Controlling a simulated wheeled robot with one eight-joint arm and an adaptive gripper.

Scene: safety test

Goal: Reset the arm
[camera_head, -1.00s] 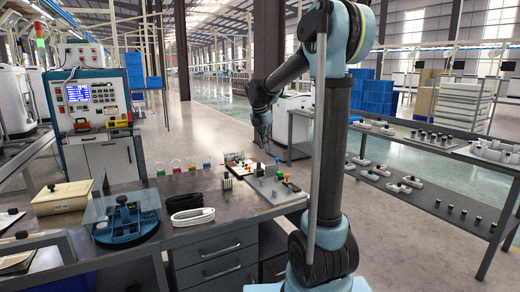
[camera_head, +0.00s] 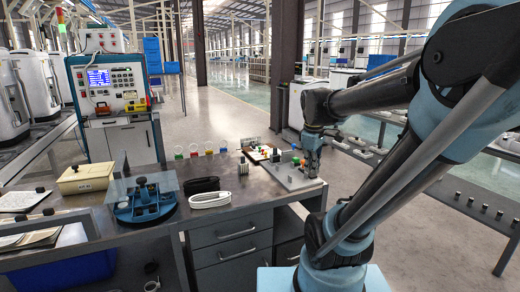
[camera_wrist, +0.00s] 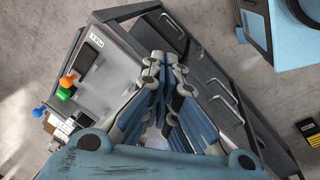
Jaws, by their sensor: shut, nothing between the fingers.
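My gripper (camera_head: 312,170) hangs from the bent arm near the right end of the dark workbench (camera_head: 262,200), in the head view. It is beside the grey board (camera_head: 287,178) with colored knobs; I cannot tell whether it touches the board. In the wrist view my gripper (camera_wrist: 167,66) is shut with nothing held, above the bench corner. The fingers hide part of the bench.
On the bench stand a blue fixture (camera_head: 145,205), a white coil (camera_head: 210,200), a black coil (camera_head: 201,185) and a beige box (camera_head: 86,178). Drawers with handles (camera_head: 238,230) face the front. A shelf rack (camera_head: 480,190) stands right, behind my arm. Floor between is clear.

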